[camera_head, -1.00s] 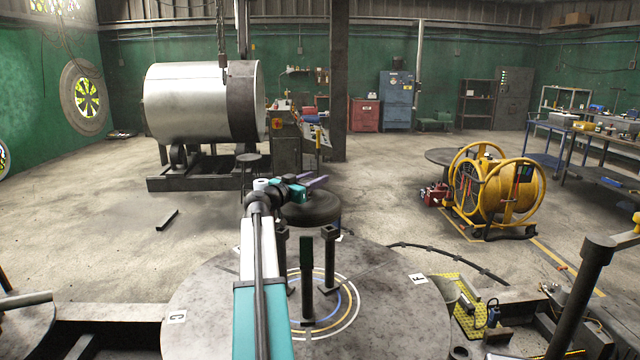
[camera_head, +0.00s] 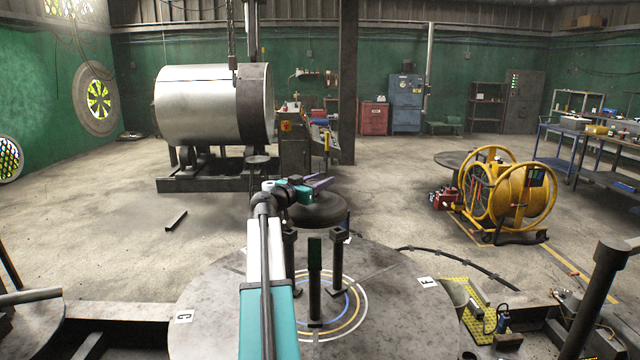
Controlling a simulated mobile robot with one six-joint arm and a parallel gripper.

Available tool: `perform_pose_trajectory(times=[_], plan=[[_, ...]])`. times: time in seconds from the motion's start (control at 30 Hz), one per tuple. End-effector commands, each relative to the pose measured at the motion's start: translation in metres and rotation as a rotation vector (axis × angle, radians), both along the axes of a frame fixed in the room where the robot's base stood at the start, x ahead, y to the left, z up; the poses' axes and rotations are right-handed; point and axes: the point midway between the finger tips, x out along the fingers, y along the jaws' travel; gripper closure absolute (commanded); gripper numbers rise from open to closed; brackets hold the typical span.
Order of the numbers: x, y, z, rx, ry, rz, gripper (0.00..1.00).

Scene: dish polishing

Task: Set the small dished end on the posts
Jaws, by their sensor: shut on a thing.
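The small dished end (camera_head: 318,213) is a dark, round, shallow disc. It appears just beyond the posts, its near edge partly covered by my arm and the post tops. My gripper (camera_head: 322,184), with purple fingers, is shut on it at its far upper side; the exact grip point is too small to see. The dark upright posts, a near one (camera_head: 315,280), a right one (camera_head: 337,258) and a left one (camera_head: 290,250) partly behind my arm, stand on a round grey table (camera_head: 215,300). Nothing rests on their tops.
Coloured rings (camera_head: 355,302) mark the table around the posts. A large steel drum (camera_head: 200,105) on rollers stands at the back left. A yellow reel (camera_head: 515,195) stands on the right. A dark upright pole (camera_head: 597,290) rises at the front right. Open floor lies beyond the table.

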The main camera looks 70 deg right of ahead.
Motion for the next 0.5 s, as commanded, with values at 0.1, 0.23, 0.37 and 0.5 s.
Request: perform_pose_trajectory(times=[0.1,0.23,0.37,0.5], plan=[[0.0002,0.0,0.0014,-0.004,0.001,0.0,1.0],[0.0002,0.0,0.0013,-0.004,0.001,0.001,1.0],[0.0012,0.0007,0.0012,-0.004,0.001,0.002,1.0],[0.0011,0.0009,-0.0024,-0.004,0.001,0.002,1.0]])
